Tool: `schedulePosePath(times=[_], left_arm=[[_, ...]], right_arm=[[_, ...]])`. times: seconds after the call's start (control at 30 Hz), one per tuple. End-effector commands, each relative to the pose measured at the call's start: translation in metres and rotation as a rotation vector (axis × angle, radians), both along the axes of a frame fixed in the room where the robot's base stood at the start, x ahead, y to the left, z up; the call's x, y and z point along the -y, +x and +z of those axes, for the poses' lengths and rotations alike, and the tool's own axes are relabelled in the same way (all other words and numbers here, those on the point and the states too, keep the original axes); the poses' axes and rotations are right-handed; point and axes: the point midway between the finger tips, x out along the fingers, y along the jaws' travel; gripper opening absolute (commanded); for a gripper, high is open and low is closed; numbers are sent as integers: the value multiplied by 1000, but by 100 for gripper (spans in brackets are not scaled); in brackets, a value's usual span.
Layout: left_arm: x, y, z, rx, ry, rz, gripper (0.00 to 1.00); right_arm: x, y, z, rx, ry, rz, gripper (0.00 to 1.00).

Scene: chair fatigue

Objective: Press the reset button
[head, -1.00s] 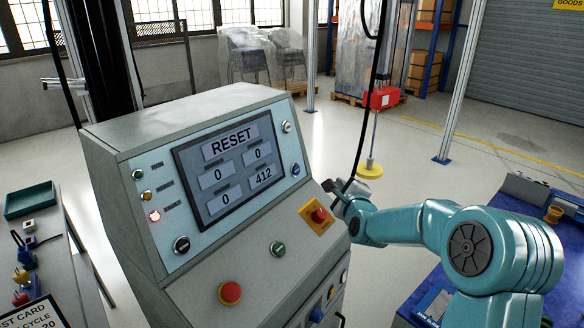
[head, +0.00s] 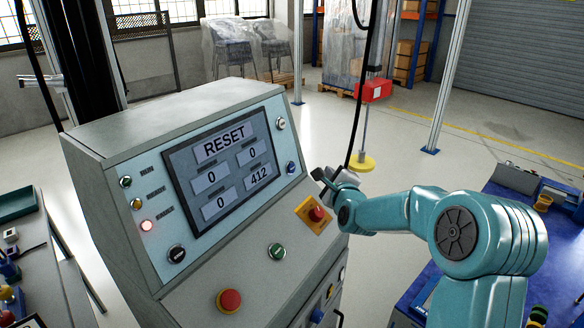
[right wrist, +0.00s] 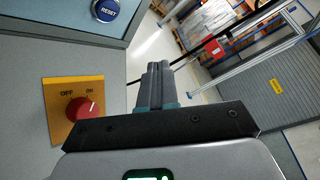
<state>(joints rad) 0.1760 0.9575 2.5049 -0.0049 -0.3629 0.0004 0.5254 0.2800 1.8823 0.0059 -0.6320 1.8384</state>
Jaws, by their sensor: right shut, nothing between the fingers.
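The blue reset button (head: 291,168) is at the lower right of the console's sloped panel. In the right wrist view the blue button (right wrist: 105,10), lettered RESET, is partly cut off by the top edge. My right gripper (head: 320,175) is shut and empty, just right of the button and apart from it. In the right wrist view its closed fingers (right wrist: 158,72) point up past the console's edge, to the right of and below the button. The screen (head: 222,171) reads RESET above several number boxes, one showing 412. My left gripper is not in view.
A red rotary knob (head: 316,214) on a yellow plate sits below my right gripper. The console (head: 150,125) also has a red mushroom button (head: 229,300), a green button (head: 276,252) and a lit red lamp (head: 147,226). A blue-topped bench (head: 500,205) stands at right.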

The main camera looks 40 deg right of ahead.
Motion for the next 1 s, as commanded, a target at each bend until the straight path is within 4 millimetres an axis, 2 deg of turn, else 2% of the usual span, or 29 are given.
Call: schedulePosePath(times=[0.4, 0.47, 0.67, 1.0], left_arm=[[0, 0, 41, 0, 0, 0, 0], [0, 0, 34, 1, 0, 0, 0], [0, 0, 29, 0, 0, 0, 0], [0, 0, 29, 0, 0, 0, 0]], right_arm=[[-17, 55, -10, -3, 2, 4, 0], [-19, 63, -17, 0, 2, 2, 0], [-23, 78, -20, 0, -1, 2, 0], [-24, 82, -21, -1, 1, 1, 0]])
